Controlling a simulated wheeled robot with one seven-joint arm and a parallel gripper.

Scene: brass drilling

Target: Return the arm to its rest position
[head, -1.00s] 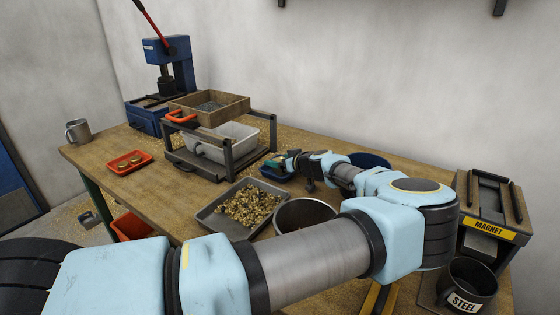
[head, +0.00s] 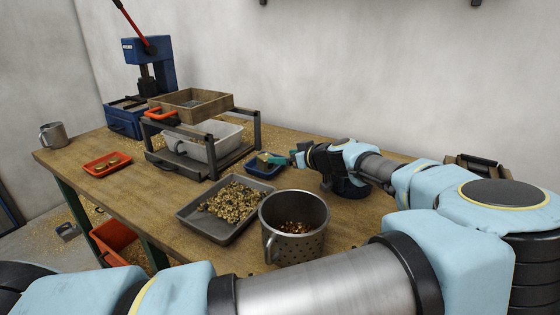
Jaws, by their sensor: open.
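My arm reaches across the lower right of the head view, with light blue links bent at a large elbow on the right. My gripper (head: 296,157) is at the arm's far end, above the workbench (head: 150,196). My arm hides part of the bench's right side.
A grey tray of brass chips (head: 228,200) and a perforated metal pot (head: 293,227) stand near the arm. A sieve rack (head: 197,140), an orange tray (head: 107,163), a blue press (head: 150,85) and a mug (head: 53,135) are farther left.

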